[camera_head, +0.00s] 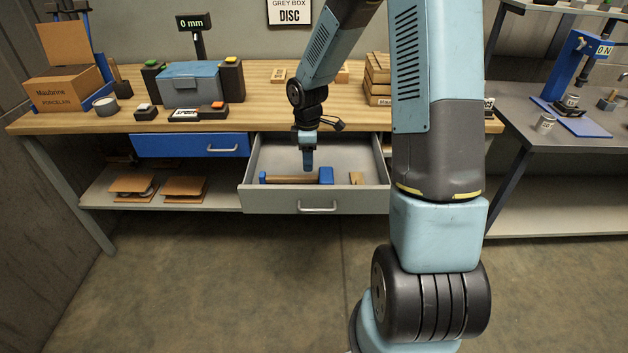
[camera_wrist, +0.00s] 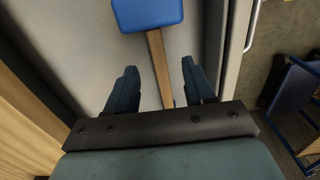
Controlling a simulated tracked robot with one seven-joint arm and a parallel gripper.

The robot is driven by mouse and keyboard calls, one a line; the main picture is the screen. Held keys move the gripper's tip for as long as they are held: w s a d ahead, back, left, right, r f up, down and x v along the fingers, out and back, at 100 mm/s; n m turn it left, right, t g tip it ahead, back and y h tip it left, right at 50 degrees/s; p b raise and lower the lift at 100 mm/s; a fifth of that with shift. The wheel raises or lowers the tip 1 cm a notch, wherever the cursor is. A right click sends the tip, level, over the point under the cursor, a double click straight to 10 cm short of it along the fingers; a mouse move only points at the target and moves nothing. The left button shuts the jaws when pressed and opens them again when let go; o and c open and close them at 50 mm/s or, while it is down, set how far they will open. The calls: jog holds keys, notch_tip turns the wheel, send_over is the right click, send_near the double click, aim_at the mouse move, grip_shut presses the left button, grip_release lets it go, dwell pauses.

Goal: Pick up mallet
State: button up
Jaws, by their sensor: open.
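The mallet lies flat in the open grey drawer (camera_head: 315,205), with its blue head (camera_head: 326,175) to the right and its wooden handle (camera_head: 292,180) reaching left. In the wrist view the blue head (camera_wrist: 148,12) is at the top and the handle (camera_wrist: 159,70) runs down between the fingers, its lower end hidden behind my gripper. My gripper (camera_head: 308,168) points down into the drawer above the handle, near the head. In the wrist view my gripper (camera_wrist: 158,80) is open, a finger on each side of the handle, with nothing held.
A small wooden piece (camera_head: 356,178) lies in the drawer right of the mallet head. The drawer walls surround my gripper. The wooden bench top (camera_head: 270,115) is behind, with a blue-grey box (camera_head: 190,85) at left. A closed blue drawer (camera_head: 190,145) is left.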

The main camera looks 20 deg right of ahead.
aim_at(310, 177)
jog(key=shift+d+f, duration=0.15)
jog(key=shift+f, duration=1.7)
jog(key=shift+d+f, duration=0.15)
jog(key=shift+f, duration=1.7)
grip_shut()
